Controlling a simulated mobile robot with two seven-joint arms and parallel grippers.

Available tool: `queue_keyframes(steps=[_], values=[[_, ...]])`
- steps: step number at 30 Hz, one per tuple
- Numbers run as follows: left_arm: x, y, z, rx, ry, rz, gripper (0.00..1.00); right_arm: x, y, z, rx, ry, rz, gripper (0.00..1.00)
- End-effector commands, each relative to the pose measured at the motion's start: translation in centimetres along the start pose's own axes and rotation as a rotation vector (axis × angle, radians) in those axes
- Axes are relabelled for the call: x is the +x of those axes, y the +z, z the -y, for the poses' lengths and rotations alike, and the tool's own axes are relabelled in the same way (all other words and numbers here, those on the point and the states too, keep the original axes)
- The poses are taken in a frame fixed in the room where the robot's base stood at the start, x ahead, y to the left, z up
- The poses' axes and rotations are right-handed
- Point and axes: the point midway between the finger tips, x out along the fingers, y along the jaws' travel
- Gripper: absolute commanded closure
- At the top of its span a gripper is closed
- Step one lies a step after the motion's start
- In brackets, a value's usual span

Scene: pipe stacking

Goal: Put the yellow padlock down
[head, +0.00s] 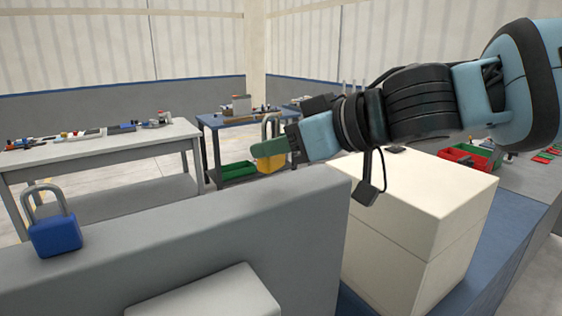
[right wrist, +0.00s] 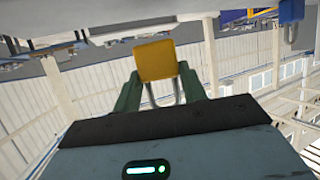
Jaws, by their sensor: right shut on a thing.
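The yellow padlock (head: 272,161) hangs upright in my right gripper (head: 272,148), with its metal shackle pointing up. In the head view the green finger covers part of its body. The right wrist view shows the padlock's yellow body (right wrist: 156,60) between the two green fingers (right wrist: 158,88). The right gripper is shut on it. It shows above and just beyond the top edge of a grey wall-like block (head: 200,222); whether it touches the block I cannot tell. My left gripper is not in view.
A blue padlock (head: 55,236) stands on the grey block at the left. A large cream box (head: 418,212) stands to the right on a blue surface. Behind are a white table (head: 95,150) with small items and a blue table with a green bin (head: 238,171). The block's top between the padlocks looks clear.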

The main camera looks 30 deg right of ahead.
Motion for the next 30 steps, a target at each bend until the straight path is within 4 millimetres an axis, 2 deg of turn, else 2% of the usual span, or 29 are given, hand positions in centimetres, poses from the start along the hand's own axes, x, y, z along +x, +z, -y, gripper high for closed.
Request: queue_keyframes(steps=[2,6,9,24,25,30], values=[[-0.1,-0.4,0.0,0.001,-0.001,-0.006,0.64,0.5,-0.1,-0.9,0.002,0.003,0.001,0.83],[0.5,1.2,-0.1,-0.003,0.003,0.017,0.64,1.7,2.3,-1.0,0.005,-0.004,0.007,0.83],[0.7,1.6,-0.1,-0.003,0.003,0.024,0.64,2.0,3.2,-0.9,0.002,-0.002,0.005,0.83],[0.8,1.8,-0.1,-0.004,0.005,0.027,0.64,2.1,3.6,-0.9,0.0,0.0,0.0,0.83],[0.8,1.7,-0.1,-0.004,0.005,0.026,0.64,2.0,3.6,-0.9,0.0,0.0,0.001,0.56],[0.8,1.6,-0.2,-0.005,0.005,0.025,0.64,2.0,3.5,-0.9,-0.001,0.0,0.0,0.37]])
